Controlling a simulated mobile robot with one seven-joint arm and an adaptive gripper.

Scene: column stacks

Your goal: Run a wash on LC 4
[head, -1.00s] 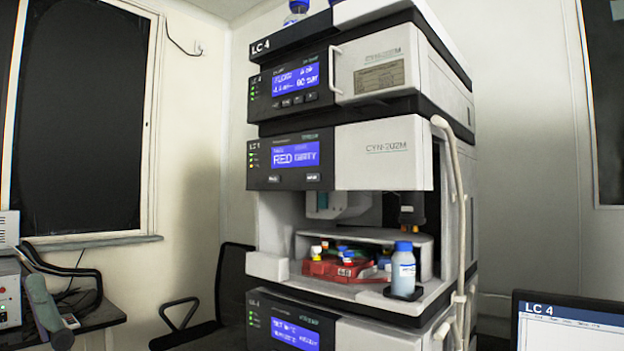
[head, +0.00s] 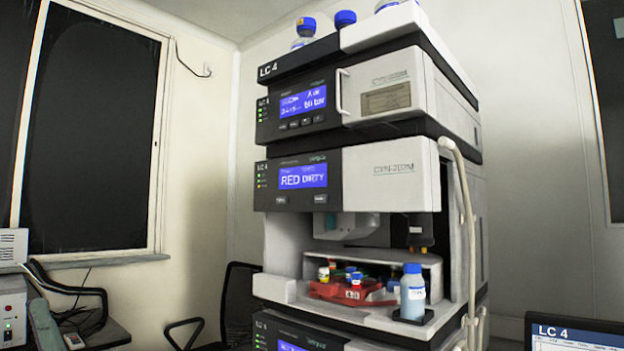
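The LC 4 stack (head: 365,165) stands at the centre, its modules one above another. Its top module's screen (head: 303,102) is lit blue with small, hard-to-read text. The middle module's screen (head: 303,176) reads "RED DIRTY". Below it, the open sampler bay holds a red rack (head: 338,291) with several small capped vials. A blue-capped bottle (head: 413,292) stands upright on a small dark holder at the bay's front right. The LC 4 monitor (head: 572,335) shows partly at the lower right. My gripper is not in view.
Blue-capped bottles (head: 306,31) stand on top of the stack. A pale tube (head: 463,210) runs down its right side. A black chair (head: 240,295) stands left of the stack. A bench with equipment (head: 12,300) is at the lower left.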

